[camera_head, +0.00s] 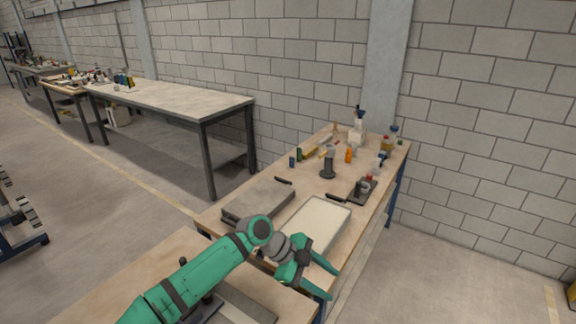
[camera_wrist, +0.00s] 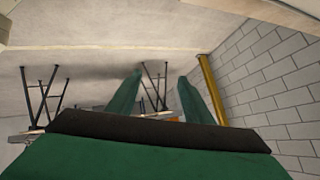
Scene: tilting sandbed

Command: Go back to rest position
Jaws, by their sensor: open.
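My green gripper (camera_head: 333,285) is at the front right edge of the workbench, its two fingers spread apart with nothing between them. The wrist view also shows the two fingers (camera_wrist: 160,76) apart and empty. My green arm reaches in from the lower left, bent at a grey joint. A shallow tray with a pale, flat surface (camera_head: 318,222) lies on the bench just behind my gripper; my wrist hides part of its near end. A grey slab-like box (camera_head: 258,201) sits left of it. I cannot tell whether gripper and tray touch.
The workbench (camera_head: 305,180) holds a dark cylinder on a stand (camera_head: 328,162), an orange bottle (camera_head: 348,156), a black stand (camera_head: 360,189) and small bottles farther back. A block wall (camera_head: 480,120) runs behind. Open floor (camera_head: 440,270) lies right of the bench.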

